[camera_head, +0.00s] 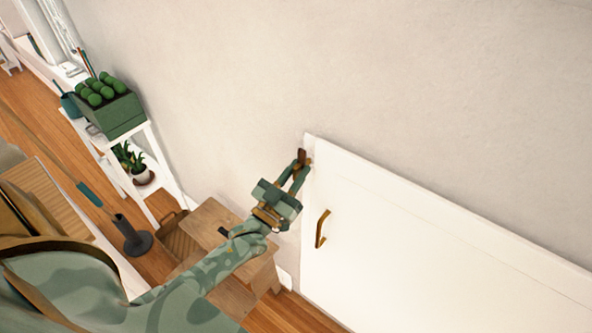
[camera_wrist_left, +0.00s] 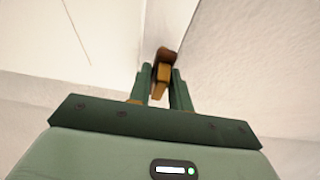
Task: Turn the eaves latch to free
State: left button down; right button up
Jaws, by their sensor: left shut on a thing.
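The eaves latch (camera_head: 301,154) is a small brown piece at the upper left corner of the white eaves door (camera_head: 430,240). It also shows in the left wrist view (camera_wrist_left: 164,58), between the fingers. My left gripper (camera_head: 299,168) is shut on the latch, its green fingers on either side of it. In the left wrist view the gripper (camera_wrist_left: 163,88) points up at the latch, and the fingers partly hide it. The door looks closed against the wall, and its brass handle (camera_head: 321,229) is below the latch. My right gripper is not in view.
A wooden stool (camera_head: 215,222) stands under my left arm, close to the wall. A white shelf (camera_head: 160,190) at the left bears a green crate (camera_head: 122,117) of round green things and a potted plant (camera_head: 142,176). The wall (camera_head: 400,80) above the door is bare.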

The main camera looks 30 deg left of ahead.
pick_arm(q)
jog(key=shift+f+n, duration=0.1)
jog(key=shift+n, duration=0.2)
jog(key=c, duration=1.5)
grip_release()
